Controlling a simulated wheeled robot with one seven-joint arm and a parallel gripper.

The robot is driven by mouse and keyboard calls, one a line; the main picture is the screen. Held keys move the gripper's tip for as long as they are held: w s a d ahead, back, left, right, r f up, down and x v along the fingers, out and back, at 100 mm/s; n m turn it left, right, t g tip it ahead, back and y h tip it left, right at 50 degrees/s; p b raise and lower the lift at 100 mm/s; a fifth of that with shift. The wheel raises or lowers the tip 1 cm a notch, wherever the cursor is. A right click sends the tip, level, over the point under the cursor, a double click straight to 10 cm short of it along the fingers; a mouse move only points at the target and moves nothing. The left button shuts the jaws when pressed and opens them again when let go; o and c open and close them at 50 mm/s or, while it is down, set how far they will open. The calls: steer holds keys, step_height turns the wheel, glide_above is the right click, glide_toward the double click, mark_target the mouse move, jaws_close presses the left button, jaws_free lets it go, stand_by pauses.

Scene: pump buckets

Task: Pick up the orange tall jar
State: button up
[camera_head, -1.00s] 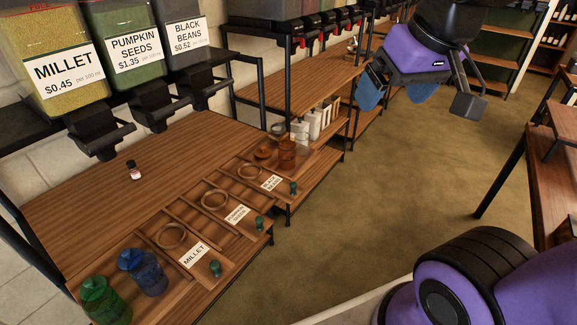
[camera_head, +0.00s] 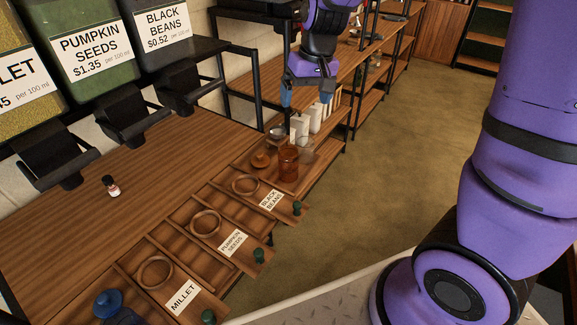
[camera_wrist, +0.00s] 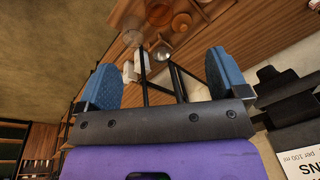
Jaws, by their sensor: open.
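The orange tall jar (camera_head: 289,165) is see-through and stands upright at the far end of the wooden counter, just beyond the black beans compartment. A low orange piece (camera_head: 261,159) sits to its left. My gripper (camera_head: 305,98) is above and beyond the jar, apart from it, with blue fingers spread and nothing between them. In the wrist view, the open gripper (camera_wrist: 165,78) is in front, and the orange jar (camera_wrist: 158,12) shows at the top edge, partly cut off. A second orange round item (camera_wrist: 182,21) is beside it.
Clear glass jars (camera_head: 305,149) and white containers (camera_head: 299,129) stand close behind the orange jar. Wooden rings lie in compartments along the counter (camera_head: 150,205). A blue-lidded jar (camera_head: 108,303) is at front left. Dispensers (camera_head: 135,115) overhang the counter. The floor at right is open.

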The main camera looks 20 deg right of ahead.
steer(key=g+h, duration=0.1)
glide_toward(288, 159)
steer(key=w+f, duration=0.2)
steer(key=w, duration=0.1)
steer(key=f, duration=0.7)
steer(key=d+f, duration=0.1)
steer(key=f, duration=0.2)
steer(key=shift+f, duration=0.35)
steer(key=c, duration=1.1)
steer(key=shift+a, duration=0.1)
steer(key=shift+c, duration=0.2)
